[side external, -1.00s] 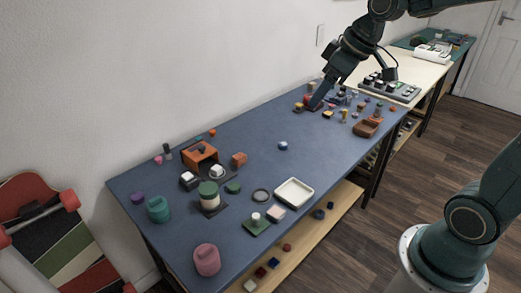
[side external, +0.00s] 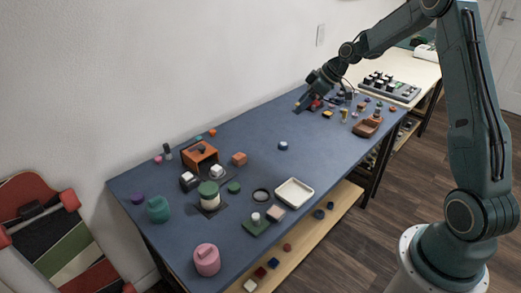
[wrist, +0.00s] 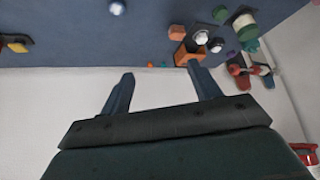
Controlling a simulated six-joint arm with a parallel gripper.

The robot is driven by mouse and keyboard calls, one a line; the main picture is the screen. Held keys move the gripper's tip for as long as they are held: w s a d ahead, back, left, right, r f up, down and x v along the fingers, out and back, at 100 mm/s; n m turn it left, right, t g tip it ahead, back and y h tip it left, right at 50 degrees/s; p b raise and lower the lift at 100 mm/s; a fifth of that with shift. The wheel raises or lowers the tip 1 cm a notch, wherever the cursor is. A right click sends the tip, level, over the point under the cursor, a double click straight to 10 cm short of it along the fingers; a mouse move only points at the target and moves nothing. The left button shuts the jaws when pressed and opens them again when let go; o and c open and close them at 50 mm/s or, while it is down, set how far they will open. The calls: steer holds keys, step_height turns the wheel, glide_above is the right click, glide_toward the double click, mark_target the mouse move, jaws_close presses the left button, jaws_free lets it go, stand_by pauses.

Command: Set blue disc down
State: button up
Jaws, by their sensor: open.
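My gripper (side external: 298,107) is near the wall-side edge of the blue table (side external: 240,140), toward its far end. In the wrist view its two fingers (wrist: 161,72) are spread apart with nothing between them, against the white wall. A small round piece, pale on top and bluish below (side external: 283,145), stands alone mid-table, apart from my gripper. It also shows at the top of the wrist view (wrist: 117,8). I cannot tell whether it is the blue disc. Small dark blue pieces (side external: 319,213) lie on the lower shelf.
Small parts and a brown tray (side external: 360,128) crowd the table's far end near my gripper. The table around the pale piece is clear.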

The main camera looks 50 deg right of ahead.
steer(key=t+y, duration=0.1)
steer(key=t, duration=0.1)
glide_toward(282, 144)
steer(key=shift+w+a+f+n, duration=0.15)
steer(key=shift+w+a+f, duration=0.05)
steer(key=shift+w+f, duration=0.3)
steer(key=shift+w+a+f+n, duration=0.15)
steer(key=shift+w+f, duration=0.4)
steer(key=shift+x, duration=2.6)
steer(key=c, duration=1.1)
steer(key=shift+r, duration=0.1)
